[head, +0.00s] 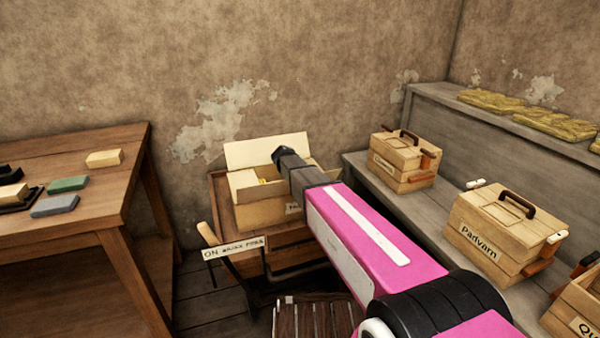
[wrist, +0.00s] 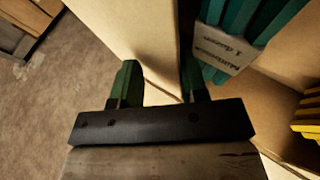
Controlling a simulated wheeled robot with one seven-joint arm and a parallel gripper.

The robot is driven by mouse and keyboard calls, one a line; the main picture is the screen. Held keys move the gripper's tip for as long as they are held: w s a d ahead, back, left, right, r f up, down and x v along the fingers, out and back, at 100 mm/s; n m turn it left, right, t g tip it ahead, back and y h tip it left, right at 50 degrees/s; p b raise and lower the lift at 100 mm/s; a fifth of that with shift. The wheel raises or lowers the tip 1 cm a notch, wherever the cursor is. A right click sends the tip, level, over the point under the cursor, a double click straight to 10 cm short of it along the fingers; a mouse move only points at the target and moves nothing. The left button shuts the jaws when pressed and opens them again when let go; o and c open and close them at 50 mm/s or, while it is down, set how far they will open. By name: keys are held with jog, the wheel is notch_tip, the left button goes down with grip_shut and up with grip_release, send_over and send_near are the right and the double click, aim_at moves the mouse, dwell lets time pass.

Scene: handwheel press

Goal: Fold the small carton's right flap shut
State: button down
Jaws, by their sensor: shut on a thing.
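The small carton (head: 262,213) stands open on a wooden stand, with yellow contents showing inside. Its tall back flap (head: 265,150) is raised, and a shorter left flap (head: 242,178) stands up too. My gripper's dark end (head: 290,157) is over the carton's right part and hides much of that side. In the wrist view my gripper (wrist: 160,82) has its two green fingers on either side of a pale cardboard panel (wrist: 135,40). It is shut on this panel, which looks like a carton flap; I cannot tell which flap. Teal sticks (wrist: 243,22) in a labelled band and yellow sticks (wrist: 308,122) lie inside.
A wooden table (head: 85,225) with several blocks stands at the left. A grey bench (head: 425,225) with wooden boxes (head: 492,232) runs along the right. A sign (head: 235,247) stands in front of the carton. The plaster wall is close behind.

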jog(key=shift+f, duration=0.15)
jog(key=c, duration=1.3)
grip_release()
jog(key=shift+v, duration=5.5)
